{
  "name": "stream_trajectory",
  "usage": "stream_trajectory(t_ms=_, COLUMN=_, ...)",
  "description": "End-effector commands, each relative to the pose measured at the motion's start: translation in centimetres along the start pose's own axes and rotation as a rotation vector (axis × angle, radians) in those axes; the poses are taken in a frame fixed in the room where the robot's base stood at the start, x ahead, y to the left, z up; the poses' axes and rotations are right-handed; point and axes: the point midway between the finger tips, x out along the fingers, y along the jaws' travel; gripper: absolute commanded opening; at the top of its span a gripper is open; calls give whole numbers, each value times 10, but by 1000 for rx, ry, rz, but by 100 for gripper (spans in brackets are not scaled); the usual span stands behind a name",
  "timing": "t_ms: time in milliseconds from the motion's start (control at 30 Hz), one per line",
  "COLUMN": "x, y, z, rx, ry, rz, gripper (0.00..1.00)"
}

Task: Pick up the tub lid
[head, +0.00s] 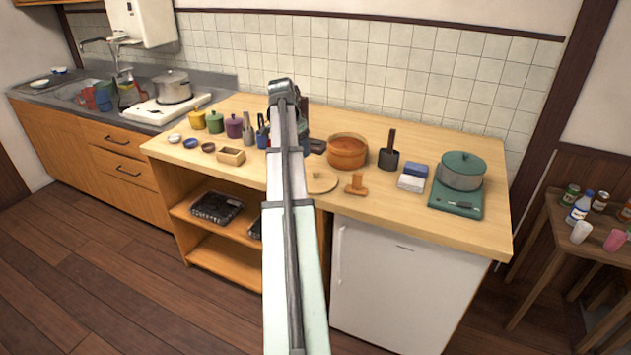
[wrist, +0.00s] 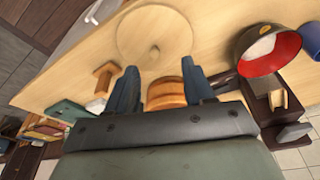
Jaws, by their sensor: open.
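The tub lid (head: 322,181) is a flat, round, pale wooden disc with a small knob, lying on the counter just right of my arm. In the wrist view the lid (wrist: 135,28) lies beyond my fingertips, apart from them. The brown wooden tub (head: 347,152) stands behind the lid in the head view. In the wrist view an orange-brown banded wooden thing (wrist: 165,93), probably the tub, shows between my fingers. My gripper (wrist: 159,68) is open, with nothing clearly held. My arm hides most of the gripper in the head view.
A small wooden T-shaped piece (head: 356,185) lies right of the lid. A dark bowl with red inside (wrist: 270,48) shows at the wrist view's right.

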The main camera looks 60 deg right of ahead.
Motion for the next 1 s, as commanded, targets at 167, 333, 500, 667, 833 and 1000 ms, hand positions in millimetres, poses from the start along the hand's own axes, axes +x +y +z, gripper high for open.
stream_trajectory(t_ms=167, x=-17, y=12, z=-22, rx=51, ry=14, rz=-3, gripper=52)
stream_trajectory(t_ms=333, x=-3, y=14, z=-24, rx=57, ry=15, rz=-3, gripper=52)
stream_trajectory(t_ms=500, x=27, y=14, z=-24, rx=56, ry=15, rz=-2, gripper=52)
stream_trajectory(t_ms=667, x=50, y=13, z=-25, rx=56, ry=15, rz=-3, gripper=52)
stream_trajectory(t_ms=833, x=64, y=13, z=-25, rx=55, ry=15, rz=-4, gripper=52)
stream_trajectory(t_ms=1000, x=69, y=13, z=-25, rx=55, ry=16, rz=-4, gripper=52)
